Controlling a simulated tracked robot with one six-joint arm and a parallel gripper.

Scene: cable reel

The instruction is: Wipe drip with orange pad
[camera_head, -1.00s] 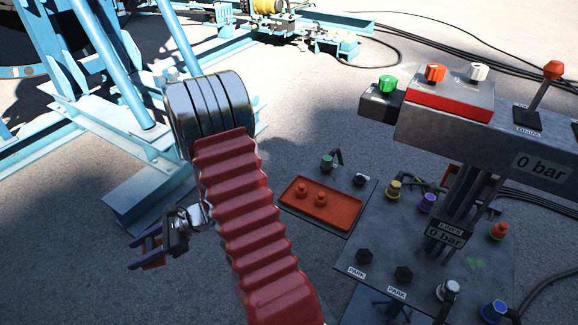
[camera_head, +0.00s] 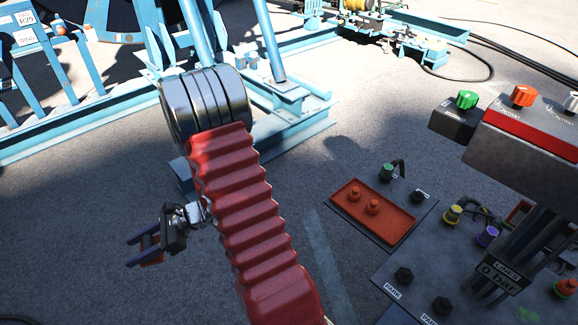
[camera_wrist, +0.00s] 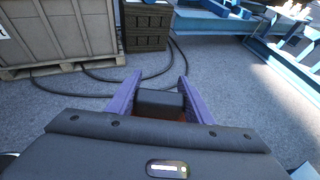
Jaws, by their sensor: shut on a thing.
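My gripper (camera_head: 132,252) is at the left of the head view, off the ground and well away from the control panel. It is shut on a pad with a dark back and an orange-brown underside, which shows between the purple fingers in the wrist view (camera_wrist: 160,102). Only a sliver of the pad shows in the head view (camera_head: 152,259). A green smear (camera_head: 527,315), which looks like the drip, lies on the dark panel plate (camera_head: 462,272) at the lower right edge of the head view.
An orange tray (camera_head: 385,222) with two knobs sits beside the plate. The console (camera_head: 520,160) with coloured knobs stands at right. A blue steel frame (camera_head: 290,130) stands behind. A crate on a pallet (camera_wrist: 60,40) and black hoses lie ahead in the wrist view. Open pavement surrounds my gripper.

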